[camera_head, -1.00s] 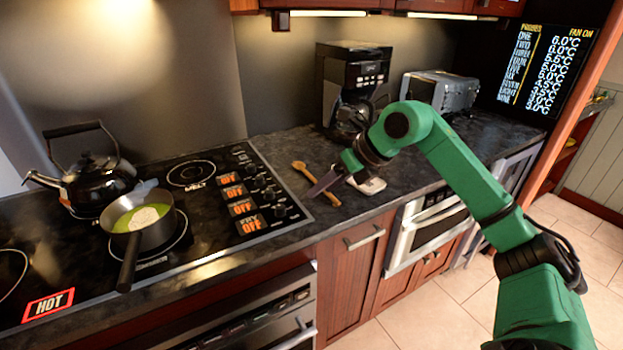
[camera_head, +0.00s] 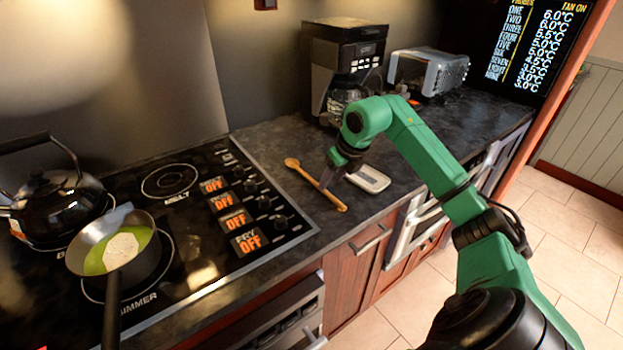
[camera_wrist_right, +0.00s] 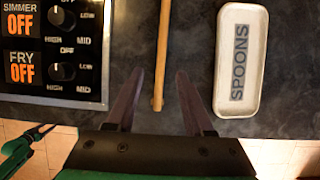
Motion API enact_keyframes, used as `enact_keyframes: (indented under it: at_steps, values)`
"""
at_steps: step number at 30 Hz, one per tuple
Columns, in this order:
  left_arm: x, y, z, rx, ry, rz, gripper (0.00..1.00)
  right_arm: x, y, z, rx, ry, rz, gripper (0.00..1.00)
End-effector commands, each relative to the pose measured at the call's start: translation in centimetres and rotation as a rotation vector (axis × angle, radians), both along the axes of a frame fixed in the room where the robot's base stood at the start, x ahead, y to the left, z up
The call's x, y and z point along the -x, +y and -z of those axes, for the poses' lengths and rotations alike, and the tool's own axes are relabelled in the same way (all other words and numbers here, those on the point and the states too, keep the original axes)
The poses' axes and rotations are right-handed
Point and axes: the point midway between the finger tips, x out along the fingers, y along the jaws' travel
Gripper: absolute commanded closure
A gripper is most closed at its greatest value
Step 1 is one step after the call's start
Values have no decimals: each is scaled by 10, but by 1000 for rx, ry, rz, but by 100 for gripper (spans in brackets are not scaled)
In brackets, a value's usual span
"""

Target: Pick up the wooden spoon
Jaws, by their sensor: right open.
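The wooden spoon (camera_head: 314,184) lies on the dark counter to the right of the stove, its bowl toward the back and its handle end toward the front edge. In the right wrist view the spoon's handle (camera_wrist_right: 161,50) runs up between the two fingers. My right gripper (camera_head: 328,180) is open over the handle; the fingers (camera_wrist_right: 156,85) stand on either side of it with a gap to each. The height above the counter is hard to tell. The spoon's bowl is outside the wrist view. My left gripper is not in view.
A white spoon rest (camera_wrist_right: 240,58) marked SPOONS lies just right of the spoon. The stove (camera_head: 170,215) with a pan (camera_head: 117,246) and a black kettle (camera_head: 50,200) is at left. A coffee maker (camera_head: 340,60) and a toaster (camera_head: 428,72) stand behind.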

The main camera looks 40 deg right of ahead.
Motion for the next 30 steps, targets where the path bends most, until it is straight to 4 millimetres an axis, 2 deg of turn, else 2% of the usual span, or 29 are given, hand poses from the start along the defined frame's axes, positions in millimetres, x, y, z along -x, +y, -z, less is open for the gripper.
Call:
enact_keyframes:
  at_steps: [3,6,9,14,17,18,19,30]
  values:
    - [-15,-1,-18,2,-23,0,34,-7,0,16,-7,6,0,48]
    - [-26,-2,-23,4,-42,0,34,-15,-1,35,-5,3,0,48]
    - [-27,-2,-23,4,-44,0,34,-18,-2,44,-2,2,-1,48]
    - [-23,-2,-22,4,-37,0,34,-18,-2,45,0,2,-1,48]
    - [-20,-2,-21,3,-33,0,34,-18,-2,45,0,1,-1,82]
    - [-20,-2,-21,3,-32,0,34,-18,-2,45,0,1,-1,97]
    - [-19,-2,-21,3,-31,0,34,-18,-2,45,-1,1,-1,100]
    - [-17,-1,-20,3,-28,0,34,-18,-2,42,-1,-1,-1,100]
